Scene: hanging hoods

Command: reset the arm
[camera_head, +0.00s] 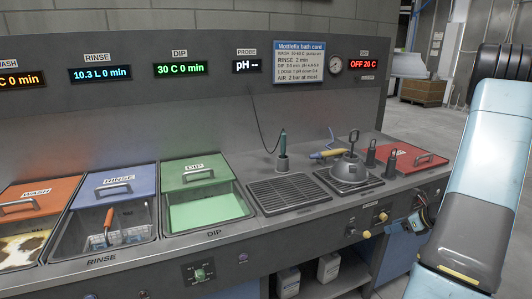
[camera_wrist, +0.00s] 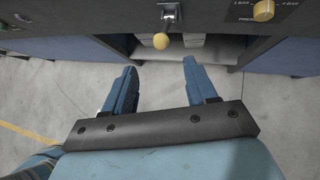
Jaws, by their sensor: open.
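My arm (camera_head: 477,185) stands at the right of the head view, its blue and grey links in front of the counter's right end. My gripper (camera_wrist: 160,75) shows in the wrist view with its two blue fingers spread apart and nothing between them. It points at the lower front of the counter, over the floor. A yellow knob (camera_wrist: 161,41) on the counter's front lies just beyond the fingertips, apart from them.
The counter holds wash (camera_head: 36,198), rinse (camera_head: 63,246) and dip (camera_head: 206,210) baths, a drain grate (camera_head: 288,192) and a metal hood-like piece (camera_head: 348,168). A probe (camera_head: 282,150) stands behind the grate. White jugs (camera_head: 328,266) sit on the shelf below. Grey floor (camera_wrist: 285,110) beneath the gripper is clear.

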